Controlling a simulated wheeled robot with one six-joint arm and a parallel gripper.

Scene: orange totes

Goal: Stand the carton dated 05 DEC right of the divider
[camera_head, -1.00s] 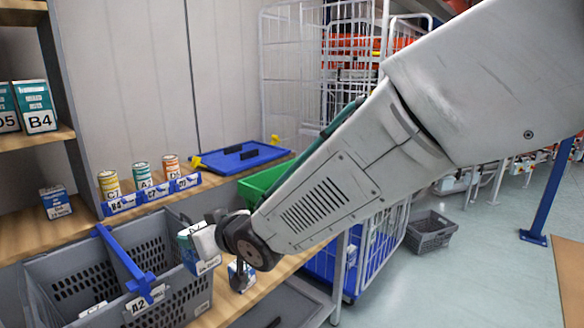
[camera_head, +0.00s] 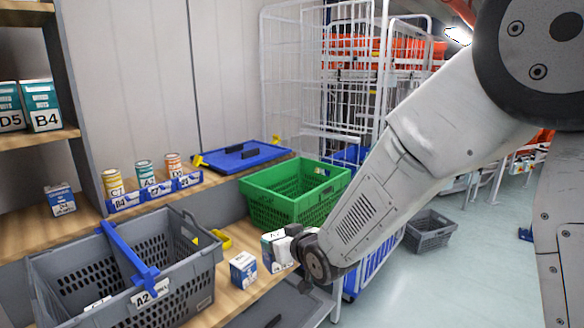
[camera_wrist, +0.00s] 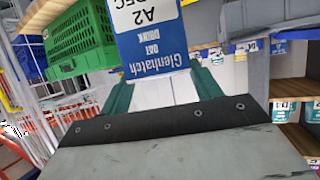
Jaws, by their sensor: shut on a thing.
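My gripper (camera_head: 292,248) is shut on a blue and white carton (camera_head: 275,250), right of the grey tote. In the wrist view the carton (camera_wrist: 150,35) hangs between the teal fingers, its print upside down: "Glenhatch oat drink", "A2" and a date ending in "DEC". The day number is cut off. The grey tote (camera_head: 205,285) has a blue divider (camera_head: 128,258) across it and an A2 tag on its front. A white item (camera_head: 97,303) shows low in the tote, left of the divider. The right compartment's floor is largely hidden by the front wall.
Another blue and white carton (camera_head: 243,271) stands on the bench between tote and gripper. A green crate (camera_head: 295,190) and a blue lid (camera_head: 240,156) lie behind. Several cans stand behind blue label strips (camera_head: 155,190). A small carton (camera_head: 60,199) sits at left.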

